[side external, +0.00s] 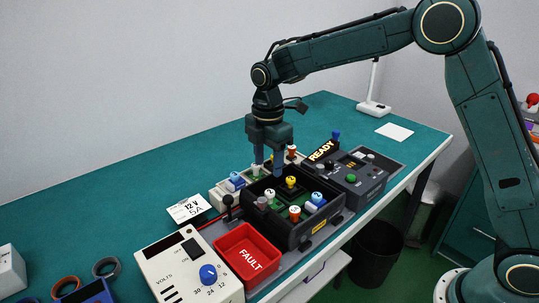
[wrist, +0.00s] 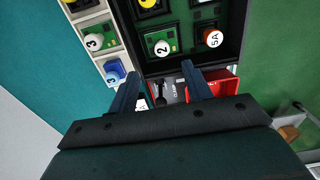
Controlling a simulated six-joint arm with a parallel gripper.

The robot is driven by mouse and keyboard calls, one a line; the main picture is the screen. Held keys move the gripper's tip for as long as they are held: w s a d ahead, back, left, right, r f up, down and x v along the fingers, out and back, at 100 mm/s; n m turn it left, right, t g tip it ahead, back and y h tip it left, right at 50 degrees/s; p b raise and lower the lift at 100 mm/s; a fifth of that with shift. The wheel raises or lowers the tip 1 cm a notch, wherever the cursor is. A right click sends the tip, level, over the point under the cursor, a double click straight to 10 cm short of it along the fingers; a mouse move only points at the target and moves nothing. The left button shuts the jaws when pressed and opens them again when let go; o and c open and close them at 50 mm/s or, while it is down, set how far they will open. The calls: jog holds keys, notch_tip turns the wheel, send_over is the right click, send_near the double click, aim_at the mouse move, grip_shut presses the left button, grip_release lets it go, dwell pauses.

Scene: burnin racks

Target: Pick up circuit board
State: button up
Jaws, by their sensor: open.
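My gripper (side external: 269,168) points down, open and empty, above the rear left part of a black tray (side external: 318,232). In the wrist view its two fingers (wrist: 159,72) are spread apart. A green circuit board (wrist: 152,38) with a white knob marked 2 sits in the tray, just beyond the fingertips in that view. Another board with an orange knob (wrist: 213,38) marked 5A is to its right. In the side view the tray also holds a yellow-knobbed board (side external: 291,182) and a blue-based one (side external: 314,204). Which board the task means cannot be told.
A pale rack (side external: 219,194) with more knobbed boards runs behind the tray. A red FAULT bin (side external: 246,254) and a white VOLTS supply (side external: 175,272) stand in front-left. A grey READY panel (side external: 374,178) is to the right. The teal table's far left is clear.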

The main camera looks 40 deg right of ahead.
aim_at(270, 192)
jog(key=shift+f, duration=1.55)
jog(key=shift+f, duration=0.15)
jog(key=shift+s+d+f, duration=0.1)
jog(key=shift+f, duration=1.15)
jog(key=shift+s+f, duration=0.1)
jog(key=shift+f, duration=1.1)
jog(key=shift+c, duration=0.3)
jog(key=c, duration=1)
